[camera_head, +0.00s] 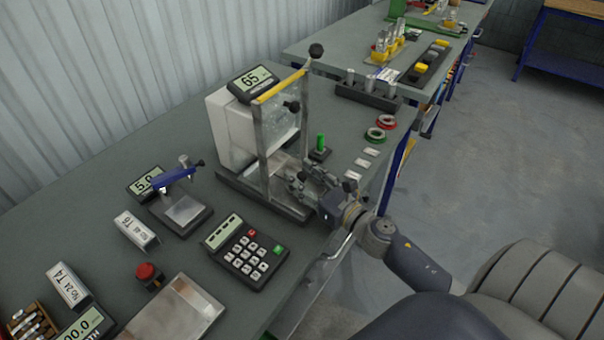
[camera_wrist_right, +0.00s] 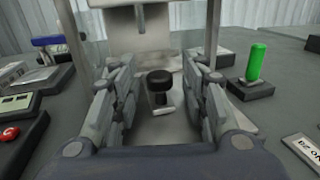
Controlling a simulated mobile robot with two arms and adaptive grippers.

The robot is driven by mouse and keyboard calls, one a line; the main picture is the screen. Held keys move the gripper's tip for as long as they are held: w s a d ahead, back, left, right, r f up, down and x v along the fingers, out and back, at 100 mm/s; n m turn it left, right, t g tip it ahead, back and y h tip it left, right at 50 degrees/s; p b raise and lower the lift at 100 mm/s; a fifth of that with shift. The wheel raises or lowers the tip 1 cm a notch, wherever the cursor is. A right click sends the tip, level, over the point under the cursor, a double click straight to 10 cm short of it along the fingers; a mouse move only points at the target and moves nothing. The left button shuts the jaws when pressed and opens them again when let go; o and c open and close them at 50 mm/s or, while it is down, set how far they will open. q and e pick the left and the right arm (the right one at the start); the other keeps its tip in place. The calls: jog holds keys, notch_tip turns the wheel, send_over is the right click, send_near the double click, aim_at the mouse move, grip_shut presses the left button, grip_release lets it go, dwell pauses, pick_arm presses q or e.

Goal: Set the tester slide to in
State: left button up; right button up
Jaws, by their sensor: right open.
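The tester (camera_head: 232,130) is a white block on a steel base, with a display reading 65 and a clear front guard in a metal frame. In the right wrist view, a black knob (camera_wrist_right: 160,78) on a short stem stands on the tester's pale metal slide (camera_wrist_right: 160,108). My right gripper (camera_head: 310,178) is at the tester's front. In the wrist view its open fingers (camera_wrist_right: 160,90) stand on either side of the knob, with gaps on both sides. The gripper mostly hides the slide in the head view. My left gripper is not in view.
A green peg on a black base (camera_head: 320,148) stands just right of the tester. A keypad (camera_head: 246,252) and a small blue-armed press (camera_head: 180,205) are to its left. Green and red rings (camera_head: 380,130) and white labels lie near the table's right edge.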

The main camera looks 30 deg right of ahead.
jog(key=shift+w, duration=0.15)
jog(key=shift+c, duration=0.2)
grip_shut()
